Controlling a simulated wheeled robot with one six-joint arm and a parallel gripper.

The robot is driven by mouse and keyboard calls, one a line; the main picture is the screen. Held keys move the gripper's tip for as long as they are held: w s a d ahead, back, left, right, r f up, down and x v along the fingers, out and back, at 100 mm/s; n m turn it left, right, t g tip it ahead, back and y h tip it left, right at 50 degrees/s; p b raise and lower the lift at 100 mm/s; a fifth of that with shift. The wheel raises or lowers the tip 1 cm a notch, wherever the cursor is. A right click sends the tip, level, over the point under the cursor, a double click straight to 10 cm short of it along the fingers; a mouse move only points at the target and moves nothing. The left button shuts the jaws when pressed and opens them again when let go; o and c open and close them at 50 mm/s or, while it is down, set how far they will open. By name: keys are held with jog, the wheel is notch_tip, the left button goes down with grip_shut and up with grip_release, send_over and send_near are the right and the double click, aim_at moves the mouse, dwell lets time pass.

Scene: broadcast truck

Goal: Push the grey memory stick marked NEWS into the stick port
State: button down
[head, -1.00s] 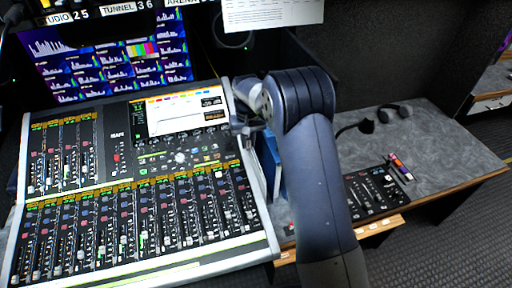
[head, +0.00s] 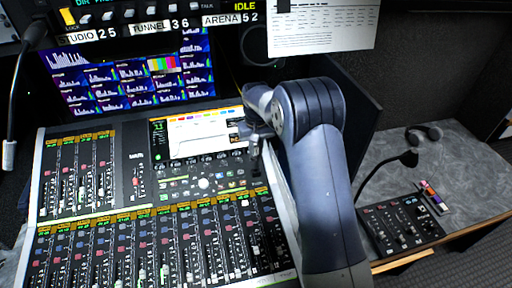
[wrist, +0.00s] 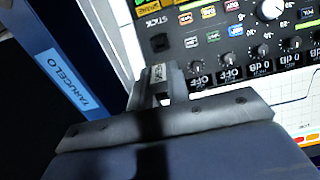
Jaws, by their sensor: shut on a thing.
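The grey memory stick (wrist: 158,72) is between the fingertips of my gripper (wrist: 162,88) in the wrist view. Small lettering shows on it but is too blurred to read surely. In the wrist view, a small dark port (wrist: 160,43) sits under the word STICK on the mixing desk's panel. The stick's far end points toward this port with a small gap apparent in the picture; I cannot tell the true distance. In the head view my gripper (head: 256,138) is at the right edge of the mixing desk (head: 150,190), and the stick is not clear there.
Desk knobs (wrist: 271,9) lie to the right. A gooseneck microphone (head: 408,158), a small control box (head: 400,228) and headphones (head: 424,134) are on the grey side counter.

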aim_at(256, 154)
jog(key=shift+f+b, duration=1.95)
jog(key=shift+f, duration=1)
jog(key=shift+f+b, duration=1.05)
jog(key=shift+f, duration=0.3)
jog(key=c, duration=1.3)
grip_release()
jog(key=shift+r, duration=0.1)
jog(key=shift+o, duration=0.2)
jog(key=shift+r, duration=0.1)
notch_tip(256, 154, up, 11)
jog(key=shift+f+b, duration=0.2)
jog(key=shift+b, duration=0.65)
